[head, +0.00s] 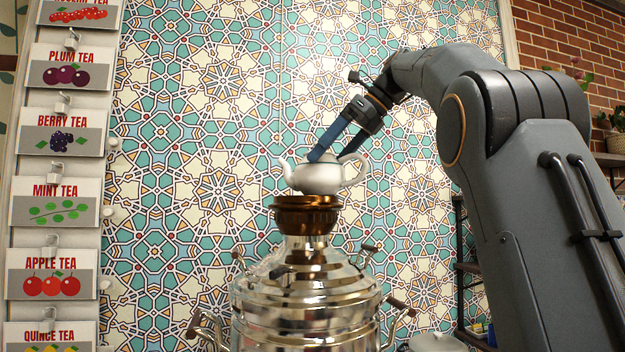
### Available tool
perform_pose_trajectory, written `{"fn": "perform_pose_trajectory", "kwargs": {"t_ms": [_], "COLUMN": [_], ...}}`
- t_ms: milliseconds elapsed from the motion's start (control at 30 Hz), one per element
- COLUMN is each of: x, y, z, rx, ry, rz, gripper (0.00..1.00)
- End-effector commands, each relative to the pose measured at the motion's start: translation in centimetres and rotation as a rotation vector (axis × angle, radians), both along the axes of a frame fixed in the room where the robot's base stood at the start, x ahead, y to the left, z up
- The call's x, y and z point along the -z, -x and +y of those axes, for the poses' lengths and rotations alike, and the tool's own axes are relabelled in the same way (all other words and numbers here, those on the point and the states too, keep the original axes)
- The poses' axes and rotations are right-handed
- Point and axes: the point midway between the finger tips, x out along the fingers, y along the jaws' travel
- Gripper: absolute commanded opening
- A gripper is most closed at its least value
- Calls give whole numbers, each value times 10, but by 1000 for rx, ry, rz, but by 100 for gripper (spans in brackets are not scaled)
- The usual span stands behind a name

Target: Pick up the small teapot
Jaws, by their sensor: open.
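The small white teapot (316,180) sits upright on the brown crown (305,219) at the top of the shiny samovar (306,296). Its spout points left and its handle (359,170) is on the right. My gripper (335,157) reaches down to it from the upper right. One finger's tip is at the teapot's top, over the lid area, and the other is near the top of the handle. The fingers hide part of the lid. I cannot tell whether they touch the teapot.
Tea cards (56,206) hang in a column at the left. A patterned tile wall (200,150) is behind the samovar. A dark shelf (470,268) stands at the right, with a pale lidded pot (437,342) low beside it. Samovar handles (398,308) stick out at the sides.

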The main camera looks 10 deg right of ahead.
Motion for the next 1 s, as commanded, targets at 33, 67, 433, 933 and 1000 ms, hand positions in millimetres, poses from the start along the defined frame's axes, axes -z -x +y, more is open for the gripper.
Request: {"fn": "perform_pose_trajectory", "kwargs": {"t_ms": [33, 67, 433, 933, 1000], "x": [3, 5, 35, 37, 35], "y": [-1, -2, -21, -22, -22], "z": [3, 4, 27, 27, 27], "rx": [-1, 0, -1, 0, 0], "ry": [0, 0, 0, 1, 0], "rz": [1, 2, -1, -1, -3], "gripper": [100, 100, 100, 58, 50]}}
